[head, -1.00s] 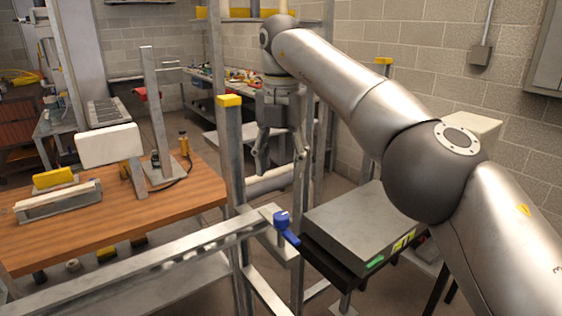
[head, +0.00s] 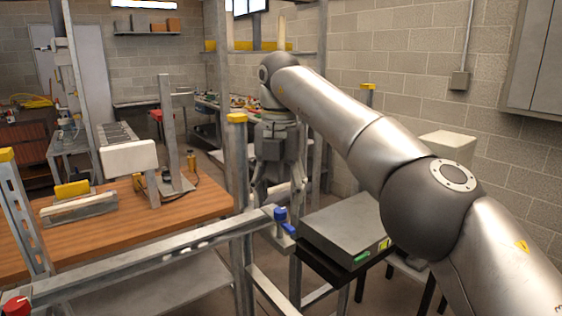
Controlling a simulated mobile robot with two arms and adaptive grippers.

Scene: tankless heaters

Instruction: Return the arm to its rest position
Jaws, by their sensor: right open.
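My right arm comes in from the lower right and reaches to the middle of the head view. My right gripper (head: 277,200) hangs down from it, fingers apart and empty, beside the metal frame post (head: 238,180). It is behind the frame's horizontal rail (head: 170,255) and the blue clamp handle (head: 282,218). The fingertips are partly hidden near the rail's end. My left gripper is not in the head view.
A grey box (head: 345,225) on a black stand is right of the gripper. A wooden bench (head: 110,228) with fixtures stands left. A block wall (head: 410,80) closes the right side. A red knob (head: 16,306) is at the lower left.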

